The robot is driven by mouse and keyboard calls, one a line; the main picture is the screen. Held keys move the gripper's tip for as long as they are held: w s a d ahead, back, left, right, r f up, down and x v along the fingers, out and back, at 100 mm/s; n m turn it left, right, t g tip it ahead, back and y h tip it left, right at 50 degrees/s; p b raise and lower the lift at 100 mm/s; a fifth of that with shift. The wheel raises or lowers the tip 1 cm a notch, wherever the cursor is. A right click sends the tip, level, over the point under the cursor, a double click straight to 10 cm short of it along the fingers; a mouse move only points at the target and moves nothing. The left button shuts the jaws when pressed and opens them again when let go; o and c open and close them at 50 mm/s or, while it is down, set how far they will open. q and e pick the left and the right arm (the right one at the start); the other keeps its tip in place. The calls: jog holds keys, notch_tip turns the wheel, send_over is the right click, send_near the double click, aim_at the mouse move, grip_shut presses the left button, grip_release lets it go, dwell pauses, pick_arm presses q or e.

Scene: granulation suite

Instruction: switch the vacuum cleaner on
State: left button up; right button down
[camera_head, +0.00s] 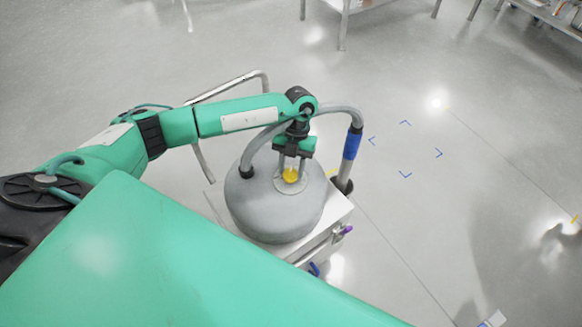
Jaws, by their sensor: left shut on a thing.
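The vacuum cleaner (262,215) is a grey domed drum on a pale boxy base, standing upright on the floor in front of me. A yellow knob (290,175) sits in a light round plate on top of its dome. My left gripper (291,170) points down over the dome, with its fingers shut on the yellow knob from both sides. The fingertips partly hide the knob, and I cannot tell which way it is turned. My right gripper is not in the head view.
A grey hose (343,111) arcs from the dome behind my left gripper to a wand with a blue grip (352,144). A metal push handle (229,86) rises behind the drum. Blue corner marks (405,174) frame clear floor to the right. Steel tables stand at the back.

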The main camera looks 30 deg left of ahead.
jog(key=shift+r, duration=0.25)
pick_arm(q)
jog(key=o, duration=1)
jog(key=shift+c, duration=0.2)
jog(key=shift+r, duration=0.1)
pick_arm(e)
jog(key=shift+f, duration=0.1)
pick_arm(q)
jog(key=shift+w+r, duration=0.2)
jog(key=shift+r, duration=0.05)
jog(key=d+v, duration=0.1)
jog(key=v, duration=1.2)
jog(key=shift+a, duration=0.45)
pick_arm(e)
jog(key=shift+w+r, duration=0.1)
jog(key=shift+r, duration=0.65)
pick_arm(q)
jog(key=shift+s, duration=0.15)
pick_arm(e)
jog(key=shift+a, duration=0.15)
